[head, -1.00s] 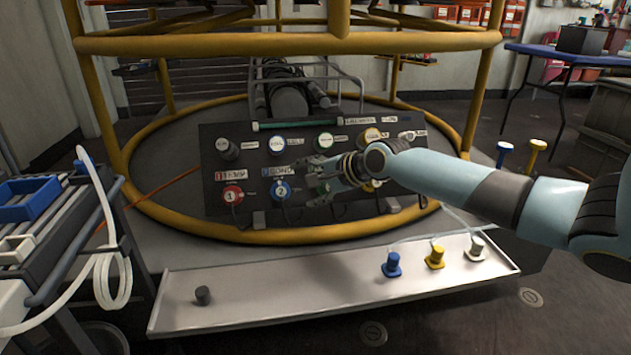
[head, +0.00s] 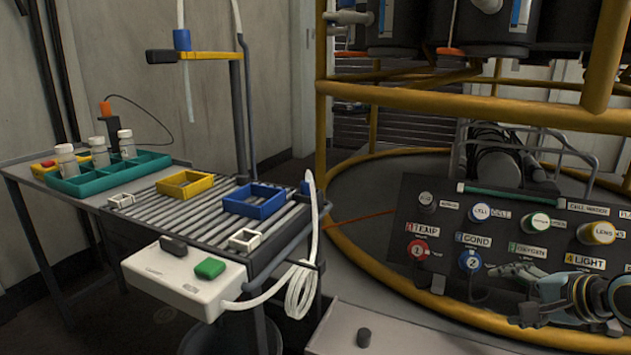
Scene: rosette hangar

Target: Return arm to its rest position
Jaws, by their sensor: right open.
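My right gripper (head: 522,294) shows at the lower right in the head view, in front of the slanted dark panel (head: 449,205). Its fingers point left and are open, with nothing seen between them. The wrist hides the panel's lower right part. The rest of the right arm is outside the picture. My left gripper is not in view.
The yellow rail frame (head: 450,105) surrounds the panel. At left stands a slatted table with a blue tray (head: 254,207), a yellow tray (head: 185,186), a teal rack (head: 92,185) with capped bottles and a white box (head: 185,280). A pale ledge (head: 400,338) runs along the front.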

